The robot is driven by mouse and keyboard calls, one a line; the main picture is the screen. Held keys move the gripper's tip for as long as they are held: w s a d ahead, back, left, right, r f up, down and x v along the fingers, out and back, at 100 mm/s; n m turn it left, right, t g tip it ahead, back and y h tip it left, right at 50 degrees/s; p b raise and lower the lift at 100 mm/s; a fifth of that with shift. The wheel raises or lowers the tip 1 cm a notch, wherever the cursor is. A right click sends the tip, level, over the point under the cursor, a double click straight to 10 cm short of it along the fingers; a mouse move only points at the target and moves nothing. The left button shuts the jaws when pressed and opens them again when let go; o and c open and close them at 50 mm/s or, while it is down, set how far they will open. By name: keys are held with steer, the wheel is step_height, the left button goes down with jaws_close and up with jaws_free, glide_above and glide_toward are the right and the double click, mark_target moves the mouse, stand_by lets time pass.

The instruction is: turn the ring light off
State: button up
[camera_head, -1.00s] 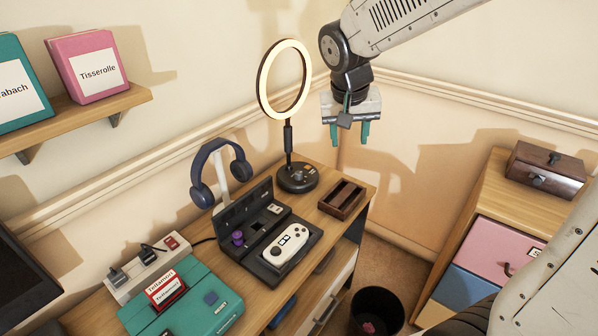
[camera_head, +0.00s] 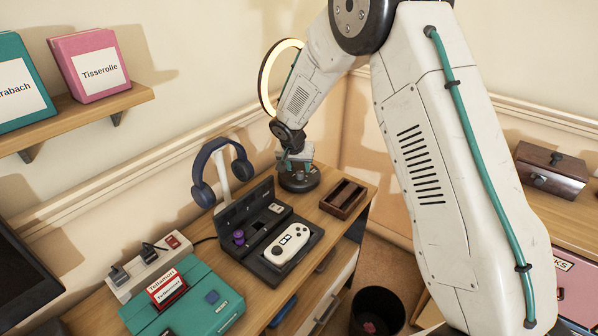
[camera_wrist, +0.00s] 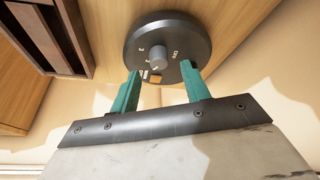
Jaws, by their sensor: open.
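The ring light (camera_head: 270,80) is lit with a warm glow and stands at the back of the desk, partly hidden by my arm. Its round dark base (camera_head: 299,182) also shows in the wrist view (camera_wrist: 190,35). On the base are a grey knob (camera_wrist: 158,61) with marks around it, and small white and orange parts (camera_wrist: 153,77) at the near edge. My gripper (camera_head: 293,163) is over the base. In the wrist view its teal fingers (camera_wrist: 161,82) are open and empty, one on each side of the small parts, with the knob just beyond. Whether they touch the base is unclear.
A wooden tray (camera_head: 343,198) sits right of the base and also shows at the wrist view's upper left (camera_wrist: 45,35). Blue headphones (camera_head: 221,172) on a stand are to the left. A dark console dock (camera_head: 257,238) with a white controller is in front.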

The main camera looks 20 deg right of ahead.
mark_target(299, 173)
steer(key=shift+x, duration=1.9)
steer(key=c, duration=1)
